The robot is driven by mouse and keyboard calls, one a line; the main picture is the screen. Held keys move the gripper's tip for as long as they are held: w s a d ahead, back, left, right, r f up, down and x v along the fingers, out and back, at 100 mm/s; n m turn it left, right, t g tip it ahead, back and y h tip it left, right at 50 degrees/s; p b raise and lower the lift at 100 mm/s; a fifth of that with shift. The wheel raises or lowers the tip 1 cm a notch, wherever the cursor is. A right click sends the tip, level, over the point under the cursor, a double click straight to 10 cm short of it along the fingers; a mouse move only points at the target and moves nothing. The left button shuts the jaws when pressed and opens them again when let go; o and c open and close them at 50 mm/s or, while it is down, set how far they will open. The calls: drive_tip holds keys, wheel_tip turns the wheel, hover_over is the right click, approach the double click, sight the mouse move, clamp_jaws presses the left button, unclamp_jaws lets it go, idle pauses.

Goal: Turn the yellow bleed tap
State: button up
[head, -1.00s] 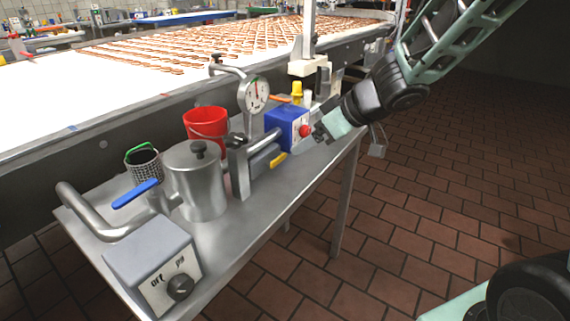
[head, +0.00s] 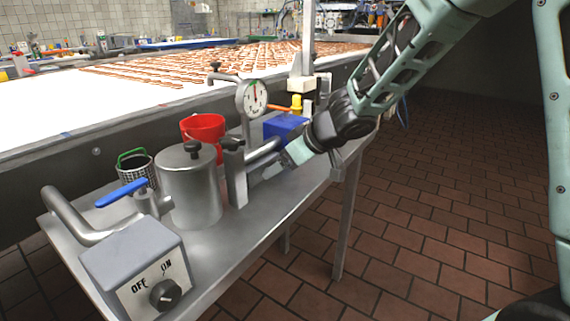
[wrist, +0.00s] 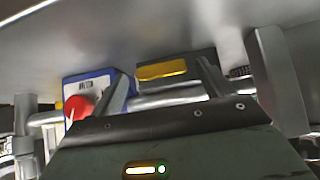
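A yellow bar (wrist: 162,70), which looks like the bleed tap's handle, lies across a dark grey block (wrist: 180,60) in the wrist view. My gripper (wrist: 163,72) is open, its two dark fingers spread to either side of the yellow bar in the picture. I cannot tell whether they touch it. In the head view my gripper (head: 284,160) is low beside the pump pipe, and it and my wrist hide the yellow bar. A blue box (head: 283,124) stands just behind; its red knob (wrist: 79,107) shows in the wrist view, left of the fingers.
A yellow-topped fitting (head: 297,103) stands behind the blue box. A gauge (head: 252,97), red bucket (head: 203,130), steel pot (head: 190,185), blue-handled valve (head: 122,192) and switch box (head: 140,265) crowd the steel table. The floor (head: 440,220) to the right is clear.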

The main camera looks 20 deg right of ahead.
drive_tip(key=c, duration=0.8)
